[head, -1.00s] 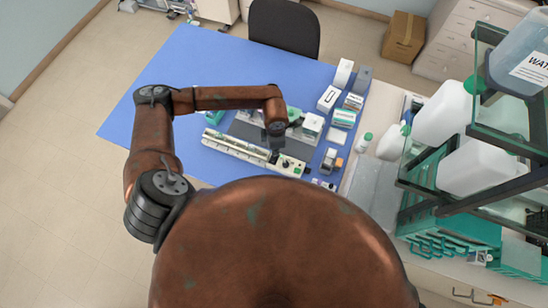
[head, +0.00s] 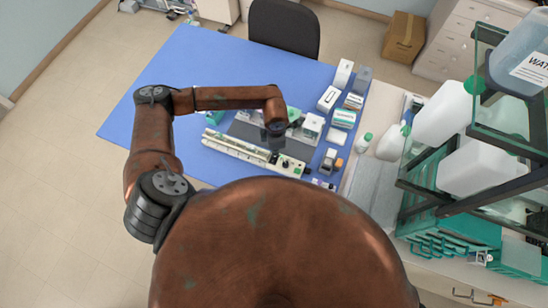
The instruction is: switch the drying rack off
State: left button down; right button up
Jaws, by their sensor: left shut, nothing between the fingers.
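The drying rack (head: 236,148) is a long pale bar-shaped unit on the blue table, with a control panel (head: 290,166) at its right end bearing a green spot and dark knobs. My left gripper (head: 274,155) points down at the left edge of that panel, shut and empty. Its tips are small and dark here, and I cannot tell whether they touch the panel. The state of the switch is too small to read. My right gripper is not in view.
Several boxes and bottles stand right of the rack, including a white box (head: 329,99). A shelf with white jugs (head: 482,166) stands at the right. The blue table (head: 200,75) is clear at the back left.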

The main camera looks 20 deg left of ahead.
pick_arm(q)
jog(key=shift+f+b, duration=0.95)
jog(key=shift+f, duration=0.15)
dwell(0.5)
jog(key=shift+r+p, duration=1.6)
jog(key=shift+r, duration=2)
jog(key=shift+f, duration=0.1)
